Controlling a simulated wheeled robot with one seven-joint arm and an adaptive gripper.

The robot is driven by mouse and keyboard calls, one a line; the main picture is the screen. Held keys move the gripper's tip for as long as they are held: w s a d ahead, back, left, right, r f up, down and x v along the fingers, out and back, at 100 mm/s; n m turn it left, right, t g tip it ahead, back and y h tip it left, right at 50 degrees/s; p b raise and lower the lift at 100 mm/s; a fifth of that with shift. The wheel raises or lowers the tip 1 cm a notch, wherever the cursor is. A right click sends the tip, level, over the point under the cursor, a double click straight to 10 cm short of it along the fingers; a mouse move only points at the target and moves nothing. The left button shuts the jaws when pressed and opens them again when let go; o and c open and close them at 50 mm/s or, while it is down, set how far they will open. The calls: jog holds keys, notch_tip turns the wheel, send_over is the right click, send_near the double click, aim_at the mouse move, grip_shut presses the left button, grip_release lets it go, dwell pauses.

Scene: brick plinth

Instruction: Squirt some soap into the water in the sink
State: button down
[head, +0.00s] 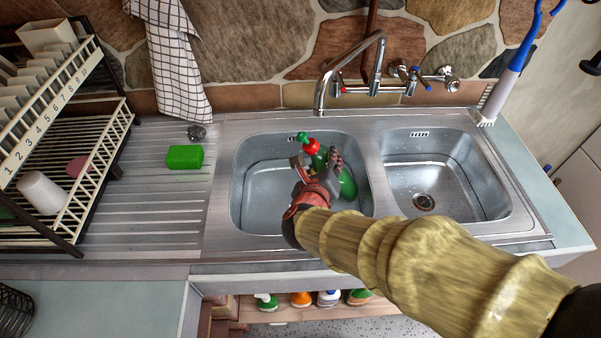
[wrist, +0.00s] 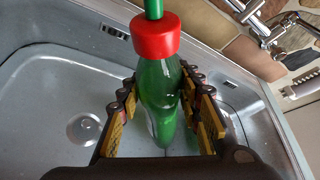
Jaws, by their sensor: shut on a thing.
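A green soap bottle (head: 347,184) with a red collar and green nozzle is held over the left sink basin (head: 250,185). My gripper (head: 318,170) is shut on the bottle's body. In the wrist view the bottle (wrist: 158,85) sits between the two fingers of my gripper (wrist: 160,110), with its red cap towards the top of the picture. In the head view the bottle looks tilted, its cap to the upper left. The left basin appears to hold clear water. The bottle's lower part is partly hidden by my gripper.
The right basin (head: 430,178) is empty, with an open drain. A chrome tap (head: 350,75) stands behind the basins. A green sponge (head: 185,157) lies on the drainboard. A dish rack (head: 60,150) stands at the left. Several bottles (head: 328,298) stand on a shelf below.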

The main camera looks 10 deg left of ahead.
jog(key=shift+n+t+h, duration=0.3)
jog(key=shift+n+h, duration=0.2)
jog(key=shift+n, duration=0.3)
notch_tip(320, 180, up, 8)
jog(key=p, duration=0.8)
jog(key=shift+d+f, duration=0.1)
jog(key=shift+f, duration=0.1)
jog(key=shift+w, duration=0.1)
jog(key=shift+d+f, duration=0.15)
jog(key=shift+f, duration=0.2)
jog(key=shift+r, duration=0.1)
jog(key=shift+w+d+r+n+h+p, duration=0.1)
jog(key=shift+d+n+h+p, duration=0.15)
jog(key=shift+p, duration=0.25)
jog(key=shift+d+r+n+h+p, duration=0.1)
jog(key=shift+n+h+p, duration=0.05)
jog(key=shift+n+p, duration=0.25)
jog(key=shift+w+d+f+n+t+h+p, duration=0.1)
jog(key=shift+d+f+n+t+h+p, duration=0.25)
jog(key=shift+f+n, duration=0.35)
jog(key=shift+d+f+n+t+h+p, duration=0.15)
jog(key=shift+d+f+n+t+h, duration=0.25)
jog(key=shift+f, duration=0.5)
dwell(2.3)
jog(key=shift+f+n+b, duration=0.25)
jog(key=shift+f+b, duration=0.1)
